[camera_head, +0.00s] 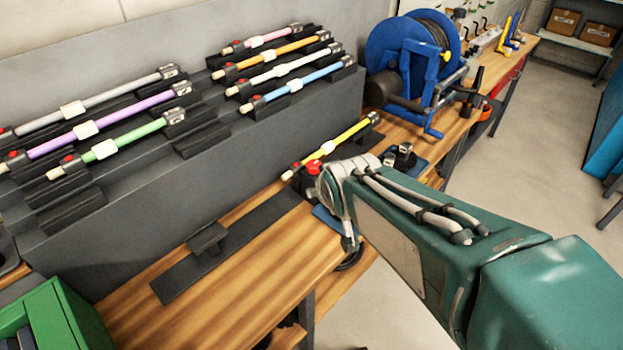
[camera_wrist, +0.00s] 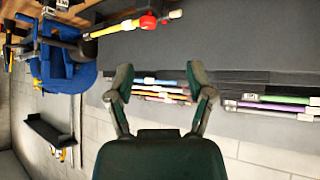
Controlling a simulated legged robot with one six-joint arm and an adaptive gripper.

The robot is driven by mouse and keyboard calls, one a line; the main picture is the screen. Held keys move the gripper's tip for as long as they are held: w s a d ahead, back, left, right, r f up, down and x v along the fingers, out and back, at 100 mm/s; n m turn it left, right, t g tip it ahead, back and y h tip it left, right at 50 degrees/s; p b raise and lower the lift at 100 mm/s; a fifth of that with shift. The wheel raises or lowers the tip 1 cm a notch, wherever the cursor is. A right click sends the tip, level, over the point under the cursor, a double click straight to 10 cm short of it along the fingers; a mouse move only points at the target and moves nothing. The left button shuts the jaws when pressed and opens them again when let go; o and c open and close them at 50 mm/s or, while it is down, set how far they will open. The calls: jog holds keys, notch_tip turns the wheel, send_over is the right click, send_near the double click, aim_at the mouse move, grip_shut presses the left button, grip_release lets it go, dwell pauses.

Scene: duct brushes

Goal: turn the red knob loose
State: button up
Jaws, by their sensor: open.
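The red knob (camera_head: 313,167) sits near the lower end of a yellow rod (camera_head: 350,133) with a white collar, above the wooden bench beside my arm. In the wrist view, which looks upside down, the red knob (camera_wrist: 148,22) and yellow rod (camera_wrist: 112,29) are at the top, left of centre. My gripper (camera_wrist: 161,82) is open and empty there, its two fingers spread; the knob is apart from them, not between them. In the head view my arm's end is just right of the knob, and the fingers cannot be made out.
A grey rack (camera_head: 300,120) holds several coloured rods with small red parts. A blue reel (camera_head: 405,50) stands behind the yellow rod. A dark plate (camera_head: 235,245) with a small bracket lies on the bench (camera_head: 150,300). A green box (camera_head: 50,320) is at lower left.

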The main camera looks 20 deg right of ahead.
jog(key=s+a+r+g, duration=0.1)
jog(key=s+a, duration=0.1)
jog(key=s, duration=0.4)
jog(key=shift+a+r+g+y, duration=0.15)
jog(key=shift+r+g+y, duration=0.05)
jog(key=shift+g+y, duration=0.1)
jog(key=shift+s, duration=0.15)
jog(key=s+a+g+y, duration=0.1)
jog(key=s+a, duration=0.1)
jog(key=s, duration=0.4)
jog(key=shift+s+a+r+g, duration=0.15)
jog(key=shift+a+r+g, duration=0.15)
jog(key=shift+r, duration=0.1)
